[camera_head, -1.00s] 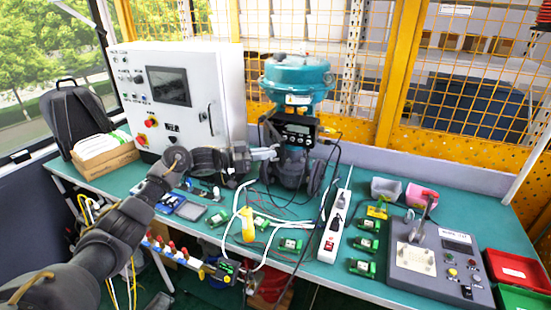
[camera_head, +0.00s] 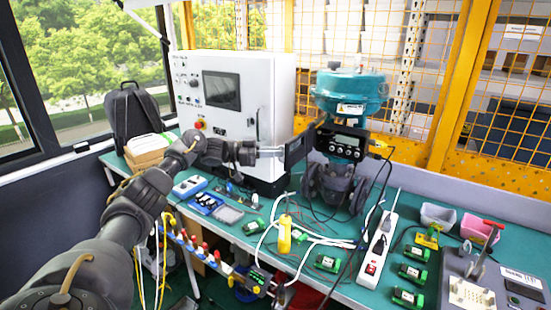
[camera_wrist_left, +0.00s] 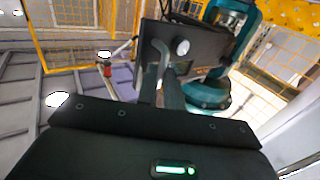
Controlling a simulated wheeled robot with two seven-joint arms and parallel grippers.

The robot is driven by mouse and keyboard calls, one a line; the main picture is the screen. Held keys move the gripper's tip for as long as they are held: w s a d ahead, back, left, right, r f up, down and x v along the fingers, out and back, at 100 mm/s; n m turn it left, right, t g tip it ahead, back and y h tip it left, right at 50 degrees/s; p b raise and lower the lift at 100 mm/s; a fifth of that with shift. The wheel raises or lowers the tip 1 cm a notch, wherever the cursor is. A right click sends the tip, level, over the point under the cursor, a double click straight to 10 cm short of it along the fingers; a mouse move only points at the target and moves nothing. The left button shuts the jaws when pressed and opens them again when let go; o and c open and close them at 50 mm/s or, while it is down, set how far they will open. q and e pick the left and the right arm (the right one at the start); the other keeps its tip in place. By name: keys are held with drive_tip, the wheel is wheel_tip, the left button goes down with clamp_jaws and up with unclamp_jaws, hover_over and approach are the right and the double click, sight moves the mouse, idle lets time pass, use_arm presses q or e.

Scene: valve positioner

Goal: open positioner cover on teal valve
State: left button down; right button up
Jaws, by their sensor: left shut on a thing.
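The teal valve (camera_head: 350,92) stands upright at the back of the bench, with a dark positioner (camera_head: 340,146) on its front. The positioner's display and round buttons are exposed. Its black cover (camera_head: 297,149) stands swung out to the left, at an angle to the positioner. My left gripper (camera_head: 284,151) reaches in from the left and is shut on the cover's outer edge. The left wrist view shows the gripper's fingers (camera_wrist_left: 162,92) at the dark cover (camera_wrist_left: 200,46), with the teal valve (camera_wrist_left: 245,30) behind. The exact contact is partly hidden. My right gripper is out of view.
A white control cabinet (camera_head: 238,110) stands close behind my left arm. Cables and small green modules (camera_head: 327,263) lie in front of the valve, beside a white power strip (camera_head: 378,245). A grey test box (camera_head: 480,285) is at the right. Yellow mesh fencing (camera_head: 480,120) stands behind.

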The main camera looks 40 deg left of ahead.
use_arm(q)
drive_tip(key=shift+w+a+r, duration=0.15)
drive_tip(key=shift+w+r, duration=0.1)
drive_tip(key=shift+r, duration=0.1)
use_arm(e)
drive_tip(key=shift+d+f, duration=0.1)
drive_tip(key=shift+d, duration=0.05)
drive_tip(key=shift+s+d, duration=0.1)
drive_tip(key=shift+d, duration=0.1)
use_arm(q)
drive_tip(key=c, duration=1.9)
unclamp_jaws()
drive_tip(key=shift+w, duration=0.1)
drive_tip(key=o, duration=0.3)
drive_tip(key=shift+w+d+f, duration=0.25)
drive_tip(key=shift+w+d, duration=0.1)
drive_tip(key=shift+w, duration=0.15)
drive_tip(key=shift+o, duration=0.2)
drive_tip(key=shift+s, duration=0.15)
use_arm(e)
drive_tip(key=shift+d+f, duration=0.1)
use_arm(q)
drive_tip(key=shift+f, duration=0.1)
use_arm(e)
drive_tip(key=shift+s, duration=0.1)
use_arm(q)
drive_tip(key=shift+a+f, duration=0.1)
drive_tip(key=shift+a, duration=0.05)
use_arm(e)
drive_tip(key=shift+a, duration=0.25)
